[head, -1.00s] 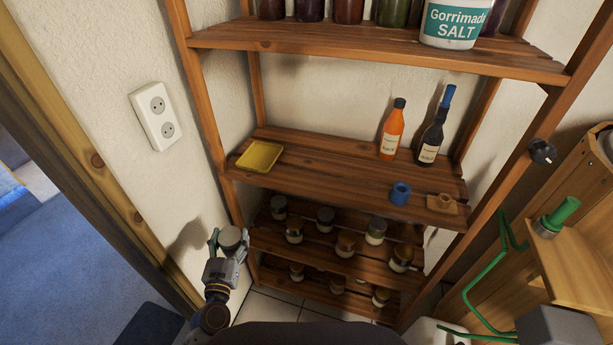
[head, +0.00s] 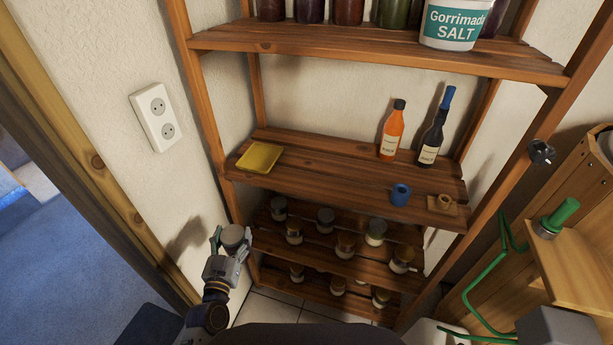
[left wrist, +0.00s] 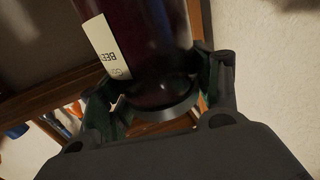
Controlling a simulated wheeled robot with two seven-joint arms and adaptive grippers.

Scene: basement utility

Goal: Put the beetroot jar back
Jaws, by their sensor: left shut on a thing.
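My left gripper (head: 231,243) is shut on the beetroot jar and holds it in the air, left of the wooden shelf unit's lower shelves. In the head view I see mainly the jar's grey lid (head: 233,235) from above. In the left wrist view the dark purple beetroot jar (left wrist: 155,45) stands between the green-padded fingers, with part of a white label reading "BEE". Its lid end is at the fingers. The wooden shelf unit (head: 330,165) stands in front of me; its top visible shelf bears several dark jars (head: 310,10). My right gripper is not in view.
Several jars crowd the lower shelves. A salt tub (head: 451,22) stands higher up. The wall with a socket (head: 154,117) is close at left.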

